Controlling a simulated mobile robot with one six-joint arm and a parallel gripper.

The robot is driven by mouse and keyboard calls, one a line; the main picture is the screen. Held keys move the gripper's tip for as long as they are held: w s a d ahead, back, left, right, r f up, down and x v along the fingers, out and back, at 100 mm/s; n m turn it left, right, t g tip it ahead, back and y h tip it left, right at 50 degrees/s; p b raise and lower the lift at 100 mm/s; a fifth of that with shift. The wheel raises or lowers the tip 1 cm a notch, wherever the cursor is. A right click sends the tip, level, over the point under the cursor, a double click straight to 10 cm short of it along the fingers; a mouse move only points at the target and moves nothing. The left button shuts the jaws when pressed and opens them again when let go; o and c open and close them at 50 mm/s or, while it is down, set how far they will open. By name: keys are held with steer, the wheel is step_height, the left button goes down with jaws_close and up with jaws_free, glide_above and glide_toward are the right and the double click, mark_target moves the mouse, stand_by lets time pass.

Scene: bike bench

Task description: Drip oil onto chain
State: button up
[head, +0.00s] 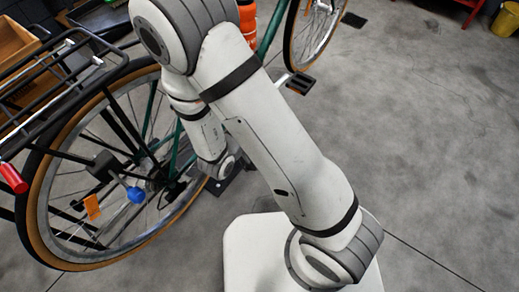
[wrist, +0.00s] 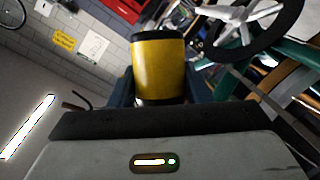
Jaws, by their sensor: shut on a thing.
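In the wrist view my gripper (wrist: 158,88) is shut on a yellow oil bottle (wrist: 158,66) with black bands at its ends. A dark finger shows on each side of the bottle. A black ring with a pale star-shaped centre, which looks like the chainring (wrist: 240,22), is to the upper right of the bottle, apart from it in the picture. I cannot make out the chain itself. In the head view the green bicycle (head: 185,150) stands behind my arm, and my arm hides the bottle and much of the drive side.
The rear wheel (head: 42,205) and black rack (head: 65,75) fill the left. A pedal (head: 300,82) sticks out right of my arm. A wooden box (head: 15,45) is at upper left, a yellow bucket (head: 508,20) at far upper right. The floor at right is clear.

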steer(key=s+a+f+n+h+b, duration=0.2)
steer(key=s+f+b, duration=0.1)
steer(key=s+b, duration=0.4)
steer(key=shift+s+b, duration=0.3)
steer(key=shift+s, duration=0.25)
steer(key=a+n+b, duration=0.1)
steer(key=b, duration=0.4)
steer(key=shift+w+b, duration=0.1)
steer(key=shift+b, duration=0.2)
steer(key=w+a+f+n+t+h+b, duration=0.1)
steer(key=w+a+n+b, duration=0.2)
steer(key=a, duration=0.5)
step_height(320, 180, up, 6)
steer(key=a+n+t+p, duration=0.1)
steer(key=n+t+p, duration=0.3)
steer(key=n+p, duration=0.5)
steer(key=p, duration=0.4)
steer(key=shift+r+y, duration=0.2)
steer(key=shift+y, duration=0.1)
steer(key=shift+a+n, duration=0.1)
steer(key=shift+n, duration=0.3)
